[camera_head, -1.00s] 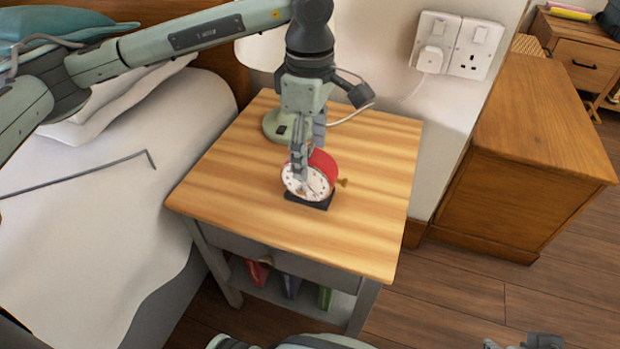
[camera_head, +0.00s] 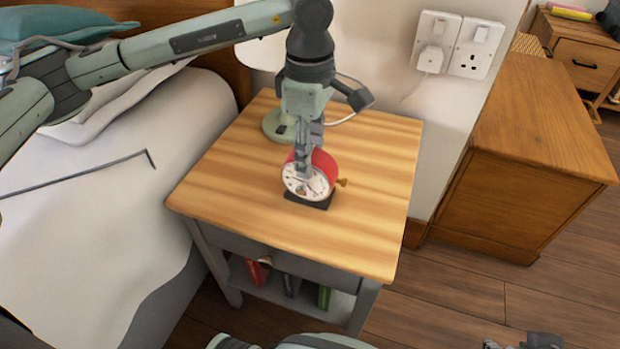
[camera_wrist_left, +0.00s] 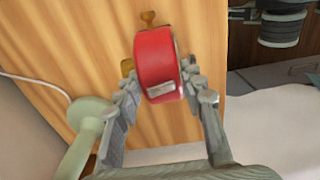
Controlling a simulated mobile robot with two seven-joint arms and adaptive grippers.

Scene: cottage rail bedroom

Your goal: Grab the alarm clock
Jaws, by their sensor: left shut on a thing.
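The alarm clock (camera_head: 322,164) is red with a white dial facing the front and a brass key at its right side. It sits on a dark base on the wooden nightstand top (camera_head: 250,165). My left gripper (camera_head: 302,170) comes down from above, with a finger in front of the dial. In the left wrist view the red clock body (camera_wrist_left: 156,62) is between the two fingertips of the left gripper (camera_wrist_left: 158,85), which is shut on it. Part of the dial is hidden by the finger. Which gripper part shows at the lower right edge is unclear.
A pale green lamp base (camera_head: 279,124) stands behind the clock, close to my left gripper. The bed (camera_head: 95,215) is at the left. A wall socket (camera_head: 457,44) is behind, and a wooden cabinet (camera_head: 540,125) stands at the right. The nightstand's front and right are clear.

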